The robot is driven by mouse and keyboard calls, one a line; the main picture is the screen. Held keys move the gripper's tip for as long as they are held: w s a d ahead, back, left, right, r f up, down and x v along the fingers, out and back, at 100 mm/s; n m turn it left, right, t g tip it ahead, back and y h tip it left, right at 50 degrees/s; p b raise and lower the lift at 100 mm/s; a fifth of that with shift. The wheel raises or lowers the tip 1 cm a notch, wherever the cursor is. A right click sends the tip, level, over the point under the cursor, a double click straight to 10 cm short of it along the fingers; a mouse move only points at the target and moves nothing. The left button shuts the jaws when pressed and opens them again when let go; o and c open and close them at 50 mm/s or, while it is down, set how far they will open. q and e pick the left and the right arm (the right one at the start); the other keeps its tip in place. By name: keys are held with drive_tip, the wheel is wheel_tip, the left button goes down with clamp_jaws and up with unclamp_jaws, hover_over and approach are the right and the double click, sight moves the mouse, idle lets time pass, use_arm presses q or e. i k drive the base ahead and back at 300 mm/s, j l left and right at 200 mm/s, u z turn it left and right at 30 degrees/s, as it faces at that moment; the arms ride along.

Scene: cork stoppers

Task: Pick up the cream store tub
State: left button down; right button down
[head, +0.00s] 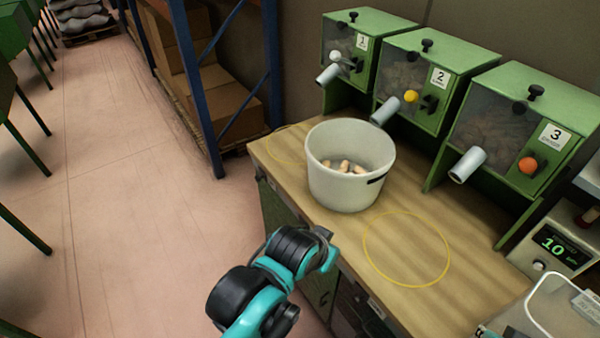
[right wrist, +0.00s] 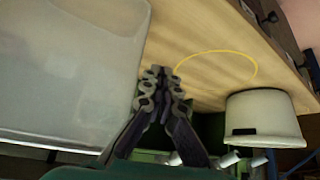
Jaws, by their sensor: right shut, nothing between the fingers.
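The cream store tub (head: 340,190) stands upright on the wooden bench, left of the yellow ring, with several corks (head: 345,167) inside. It has a dark slot below its rim on the right side. In the right wrist view the tub (right wrist: 262,118) is at the right. My right gripper (right wrist: 160,72) is shut and empty, apart from the tub, with its tips against the bench top in the picture. In the head view a teal and black arm of mine is in front of the bench's front edge, below the tub; its fingers are not clearly visible. My left gripper is not seen.
A yellow ring (head: 407,285) marks bare bench (head: 440,300). Green dispensers 1 (head: 345,50), 2 (head: 420,80) and 3 (head: 510,130) line the back. A scale display (head: 562,244) and a clear bin (head: 540,318) are at right. The bin looms close in the right wrist view (right wrist: 75,60).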

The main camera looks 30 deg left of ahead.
sight(350, 160)
drive_tip(key=k+u, duration=0.1)
drive_tip(key=u, duration=0.7)
drive_tip(key=z, duration=1.95)
drive_tip(key=u, duration=1.95)
drive_tip(key=z, duration=0.8)
drive_tip(key=j+z, duration=0.4)
drive_tip(key=j, duration=0.2)
drive_tip(key=j+z, duration=0.35)
drive_tip(key=j, duration=0.2)
drive_tip(key=k+j+z, duration=0.15)
drive_tip(key=j+z, duration=0.25)
drive_tip(key=j, duration=0.15)
